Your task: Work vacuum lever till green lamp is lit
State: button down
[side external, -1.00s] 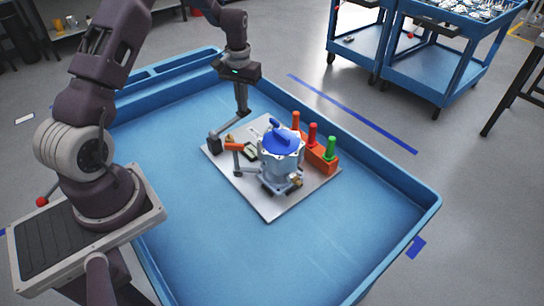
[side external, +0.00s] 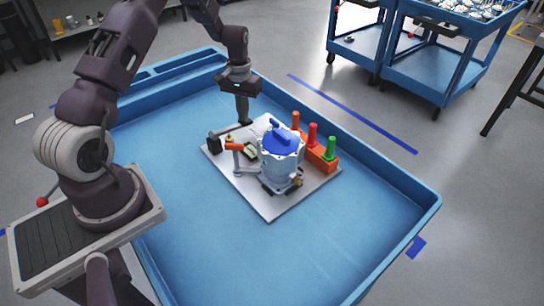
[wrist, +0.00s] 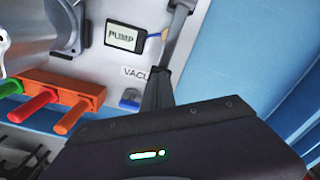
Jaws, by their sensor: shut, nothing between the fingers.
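The vacuum lever (side external: 214,142) has a dark block-like end and lies low at the back left edge of the metal plate.
A PUMP label (wrist: 124,37) lies near the lever. The blue tray (side external: 340,235) is clear in front.

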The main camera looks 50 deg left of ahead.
jog(key=shift+f, duration=0.2)
jog(key=shift+r, duration=3)
jog(key=shift+f, duration=0.1)
jog(key=shift+f, duration=2.95)
jog(key=shift+r, duration=3.05)
